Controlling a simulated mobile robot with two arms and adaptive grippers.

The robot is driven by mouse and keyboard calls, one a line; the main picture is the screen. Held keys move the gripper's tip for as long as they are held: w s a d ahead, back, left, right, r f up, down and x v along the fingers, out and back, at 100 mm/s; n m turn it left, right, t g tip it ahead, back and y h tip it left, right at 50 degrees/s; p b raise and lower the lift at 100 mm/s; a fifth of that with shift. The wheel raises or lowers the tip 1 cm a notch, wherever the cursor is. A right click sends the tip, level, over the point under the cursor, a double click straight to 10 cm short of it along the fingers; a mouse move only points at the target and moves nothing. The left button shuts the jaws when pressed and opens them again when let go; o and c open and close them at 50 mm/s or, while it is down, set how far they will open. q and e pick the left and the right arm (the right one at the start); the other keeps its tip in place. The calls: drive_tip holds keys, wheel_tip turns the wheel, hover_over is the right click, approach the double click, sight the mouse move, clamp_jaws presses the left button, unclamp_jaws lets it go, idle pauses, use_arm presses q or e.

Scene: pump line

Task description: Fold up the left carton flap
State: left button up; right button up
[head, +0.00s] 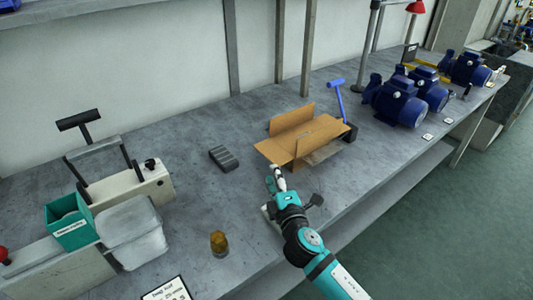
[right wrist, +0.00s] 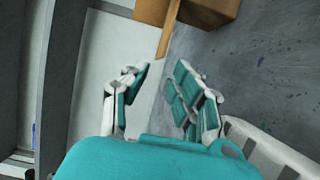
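The open brown cardboard carton (head: 306,137) stands on the grey workbench, and part of it shows at the top of the right wrist view (right wrist: 212,8). Its left flap (head: 271,151) sticks out to the left, roughly flat. A back flap (head: 292,119) stands up. A narrow strip of brown card (right wrist: 168,32) points down toward my fingers in the right wrist view. My right gripper (head: 274,178) is just in front of and below the left flap. Its fingers (right wrist: 164,84) are apart with nothing between them. My left gripper is not in view.
A blue-handled tool (head: 339,99) stands close behind the carton's right side. A dark ribbed block (head: 223,158) and an amber item (head: 218,243) lie to the left. Blue pumps (head: 399,102) stand at the right.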

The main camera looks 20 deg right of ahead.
sight(267, 154)
drive_tip(key=w, duration=0.9)
drive_tip(key=shift+d, duration=0.2)
drive_tip(key=shift+w, duration=0.2)
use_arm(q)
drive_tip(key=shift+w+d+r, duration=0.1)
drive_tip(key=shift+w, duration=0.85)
use_arm(e)
clamp_jaws()
